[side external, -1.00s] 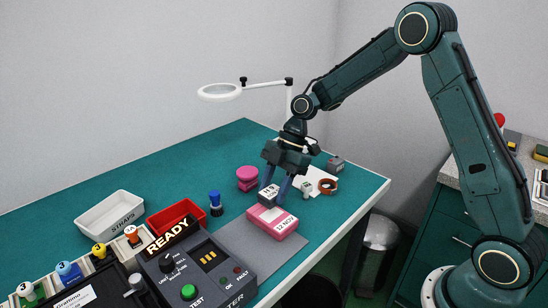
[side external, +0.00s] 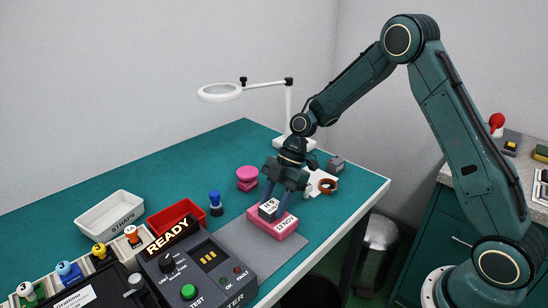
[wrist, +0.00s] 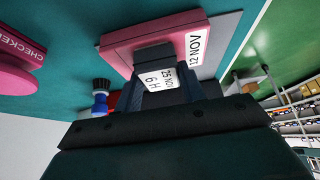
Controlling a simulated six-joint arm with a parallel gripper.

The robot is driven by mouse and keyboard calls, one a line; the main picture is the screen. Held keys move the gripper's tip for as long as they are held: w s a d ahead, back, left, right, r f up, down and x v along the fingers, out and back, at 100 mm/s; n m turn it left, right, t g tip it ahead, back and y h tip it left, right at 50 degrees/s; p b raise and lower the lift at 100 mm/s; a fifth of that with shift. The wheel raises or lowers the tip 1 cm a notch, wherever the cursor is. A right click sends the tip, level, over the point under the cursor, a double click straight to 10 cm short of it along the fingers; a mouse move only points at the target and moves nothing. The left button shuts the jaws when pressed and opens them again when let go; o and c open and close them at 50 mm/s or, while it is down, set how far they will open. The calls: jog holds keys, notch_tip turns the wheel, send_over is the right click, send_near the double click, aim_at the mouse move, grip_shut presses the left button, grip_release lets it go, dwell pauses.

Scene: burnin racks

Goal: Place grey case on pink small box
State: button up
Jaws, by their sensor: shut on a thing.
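The grey case (side external: 268,209), dark with a white label, is between the fingers of my gripper (side external: 275,204), which is shut on it. In the wrist view the case (wrist: 153,57) shows its label reading "25 NOV" and "6 H". The pink small box (side external: 262,223) lies flat on the grey mat, with a white "12 NOV" label. It also shows in the wrist view (wrist: 120,47), behind the case. The case is upright over the top of the pink box and looks to be touching it; I cannot see the underside clearly.
The tester (side external: 205,268), red bin (side external: 170,219) and white bin (side external: 108,214) are further left. A copper-coloured ring (side external: 328,186) and a grey block (side external: 336,164) lie to the right.

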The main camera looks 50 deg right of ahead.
jog(key=o, duration=1)
jog(key=shift+r, duration=0.1)
jog(key=v, duration=1.2)
jog(key=shift+r, duration=0.15)
